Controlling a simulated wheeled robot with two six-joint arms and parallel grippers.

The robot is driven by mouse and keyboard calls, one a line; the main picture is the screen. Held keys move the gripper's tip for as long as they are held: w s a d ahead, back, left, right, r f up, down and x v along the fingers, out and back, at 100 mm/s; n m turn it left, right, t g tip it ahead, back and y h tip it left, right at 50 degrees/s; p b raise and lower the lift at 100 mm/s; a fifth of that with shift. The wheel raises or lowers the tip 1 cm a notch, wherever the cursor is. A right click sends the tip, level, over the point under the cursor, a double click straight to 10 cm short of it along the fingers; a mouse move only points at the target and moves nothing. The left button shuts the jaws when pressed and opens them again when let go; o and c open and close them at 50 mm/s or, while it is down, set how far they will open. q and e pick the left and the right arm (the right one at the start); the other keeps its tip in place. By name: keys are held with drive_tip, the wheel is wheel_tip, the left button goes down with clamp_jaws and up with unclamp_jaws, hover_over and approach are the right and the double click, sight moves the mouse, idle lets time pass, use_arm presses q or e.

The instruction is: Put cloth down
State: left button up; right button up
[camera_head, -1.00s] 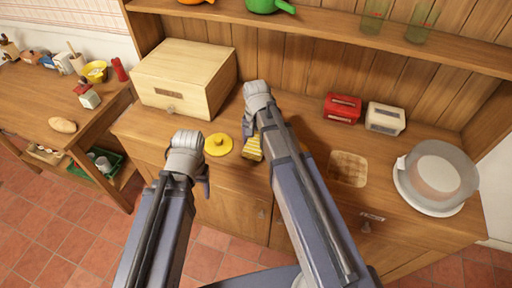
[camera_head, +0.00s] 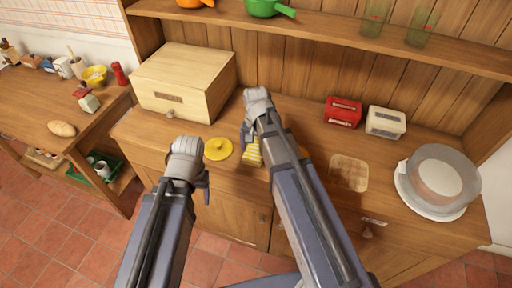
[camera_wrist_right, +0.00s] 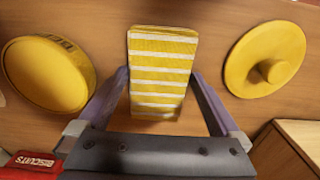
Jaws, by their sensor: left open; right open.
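A yellow cloth with white stripes (camera_wrist_right: 160,85) lies flat on the wooden counter, folded into a narrow rectangle. In the head view only part of the cloth (camera_head: 252,153) shows beside my right arm. My right gripper (camera_wrist_right: 160,78) is open, with one finger on each side of the cloth. I see a gap between each finger and the cloth near the tips. In the head view my right gripper (camera_head: 246,135) is mostly hidden behind its own wrist. My left gripper (camera_head: 206,190) is open and empty in front of the counter's edge.
A yellow lid (camera_head: 218,149) lies left of the cloth; a yellow tin (camera_wrist_right: 47,75) stands on its other side. A wooden bread box (camera_head: 185,80), red container (camera_head: 342,113), white container (camera_head: 384,122) and covered cake stand (camera_head: 438,180) occupy the counter. A pale square (camera_head: 348,172) lies right of my arm.

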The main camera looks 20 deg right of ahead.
sight(256, 148)
wheel_tip(256, 148, up, 12)
drive_tip(key=p, duration=1.2)
use_arm(q)
wheel_tip(256, 148, up, 12)
use_arm(e)
drive_tip(key=s+a+n+h, duration=0.1)
drive_tip(key=s+a+n, duration=0.9)
drive_tip(key=s, duration=0.4)
drive_tip(key=shift+a+r+n, duration=0.15)
drive_tip(key=shift+a+n, duration=0.05)
drive_tip(key=shift+n, duration=0.1)
use_arm(q)
drive_tip(key=shift+r, duration=0.1)
use_arm(e)
drive_tip(key=shift+s, duration=0.1)
use_arm(q)
drive_tip(key=shift+f+b, duration=0.7)
use_arm(e)
drive_tip(key=shift+f, duration=0.7)
